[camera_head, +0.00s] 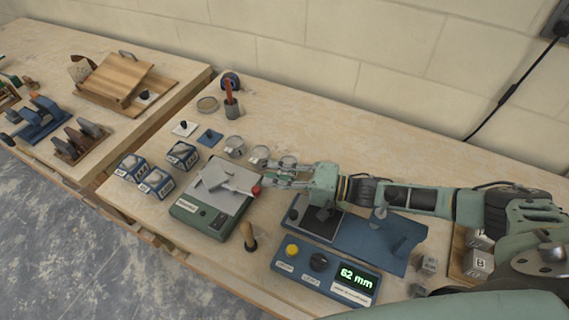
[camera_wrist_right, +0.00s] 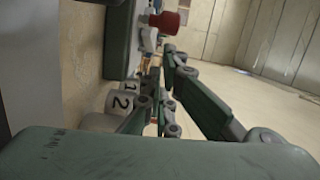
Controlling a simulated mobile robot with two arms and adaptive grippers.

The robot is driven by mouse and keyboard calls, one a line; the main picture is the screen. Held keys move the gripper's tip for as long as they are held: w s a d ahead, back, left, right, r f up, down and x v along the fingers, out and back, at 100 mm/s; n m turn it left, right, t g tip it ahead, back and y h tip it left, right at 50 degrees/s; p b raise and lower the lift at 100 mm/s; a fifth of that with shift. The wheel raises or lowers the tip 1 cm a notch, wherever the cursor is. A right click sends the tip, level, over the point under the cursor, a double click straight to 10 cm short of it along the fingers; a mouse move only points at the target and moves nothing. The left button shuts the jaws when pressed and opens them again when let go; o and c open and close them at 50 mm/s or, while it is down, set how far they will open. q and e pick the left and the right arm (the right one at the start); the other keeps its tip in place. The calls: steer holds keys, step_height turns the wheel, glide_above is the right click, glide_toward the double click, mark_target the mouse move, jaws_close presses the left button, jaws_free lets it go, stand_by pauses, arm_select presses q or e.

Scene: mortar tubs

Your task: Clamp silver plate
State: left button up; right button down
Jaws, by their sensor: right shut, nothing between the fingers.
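A silver plate (camera_head: 221,196) lies flat on top of a green box-like device (camera_head: 190,217) left of centre. A silver lever (camera_head: 238,187) with a red knob (camera_head: 256,191) crosses above the plate. My right gripper (camera_head: 267,183) reaches in from the right, its fingertips just beside the red knob. It is shut with nothing held. In the right wrist view the red knob (camera_wrist_right: 168,22) is ahead of the fingers (camera_wrist_right: 155,75); I cannot tell whether they touch. My left gripper is not in view.
A blue device (camera_head: 325,277) reading 62 mm and a dark blue platform (camera_head: 370,238) stand to the right. Blue-white boxes (camera_head: 157,182) are left. A wooden-handled tool (camera_head: 249,238) stands in front.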

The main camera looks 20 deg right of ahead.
steer(key=shift+s+a, duration=0.15)
steer(key=shift+s, duration=0.05)
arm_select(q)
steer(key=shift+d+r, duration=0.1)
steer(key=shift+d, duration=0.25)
arm_select(e)
steer(key=shift+f, duration=0.1)
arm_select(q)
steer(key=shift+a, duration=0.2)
arm_select(e)
steer(key=shift+s+a+p, duration=0.3)
steer(key=shift+s+p, duration=0.15)
steer(key=shift+s, duration=0.1)
steer(key=shift+s+a, duration=0.1)
steer(key=shift+s, duration=0.15)
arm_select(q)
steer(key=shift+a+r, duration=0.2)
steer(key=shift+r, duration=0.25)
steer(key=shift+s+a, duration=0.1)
arm_select(e)
steer(key=shift+s, duration=0.1)
steer(key=shift+f, duration=0.1)
